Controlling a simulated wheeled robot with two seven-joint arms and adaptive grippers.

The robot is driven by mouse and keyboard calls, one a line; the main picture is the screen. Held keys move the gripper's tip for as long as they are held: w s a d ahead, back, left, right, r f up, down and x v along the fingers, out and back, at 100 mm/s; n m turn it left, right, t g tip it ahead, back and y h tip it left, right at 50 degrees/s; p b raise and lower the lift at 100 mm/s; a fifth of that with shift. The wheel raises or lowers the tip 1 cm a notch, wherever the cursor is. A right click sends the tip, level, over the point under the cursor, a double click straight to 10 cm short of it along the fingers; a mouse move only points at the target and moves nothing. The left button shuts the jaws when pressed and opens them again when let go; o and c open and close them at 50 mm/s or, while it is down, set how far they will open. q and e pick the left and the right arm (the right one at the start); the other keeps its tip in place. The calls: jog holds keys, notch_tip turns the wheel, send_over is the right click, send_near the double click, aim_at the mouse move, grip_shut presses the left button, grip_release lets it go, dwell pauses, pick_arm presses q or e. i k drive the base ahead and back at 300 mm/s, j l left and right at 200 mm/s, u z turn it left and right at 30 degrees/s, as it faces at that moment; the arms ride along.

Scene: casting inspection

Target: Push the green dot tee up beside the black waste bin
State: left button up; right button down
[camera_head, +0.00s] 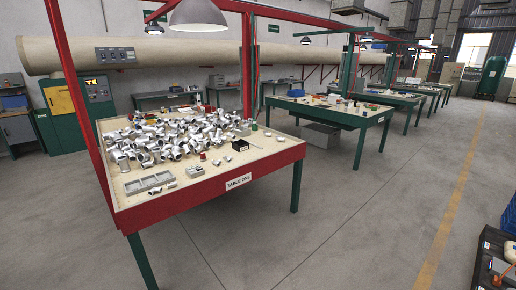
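Many silver-grey pipe fittings (170,138) lie heaped over the left and middle of the red-edged table (140,212) labelled TABLE ONE. I cannot pick out a tee with a green dot among them at this size. A small black open container (240,145) sits on the table to the right of the heap; I cannot tell whether it is the waste bin. Neither of my grippers is in view.
A grey compartment tray (150,182) lies near the table's front left. Small red and green items stand around the heap. Red posts rise at the table. More green-legged tables (335,112) recede behind. A black crate (485,262) stands at the lower right. Floor between is clear.

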aim_at(228, 159)
jog(key=i+u, duration=0.1)
jog(key=i, duration=0.45)
jog(key=i+l+u, duration=0.1)
jog(key=i, duration=0.4)
jog(key=i+l+u, duration=0.2)
jog(key=i+u, duration=0.2)
jog(key=i, duration=0.15)
jog(key=i+l+u, duration=0.35)
jog(key=i, duration=0.2)
jog(key=i+l+u, duration=0.4)
jog(key=i+l, duration=0.05)
jog(key=l, duration=0.1)
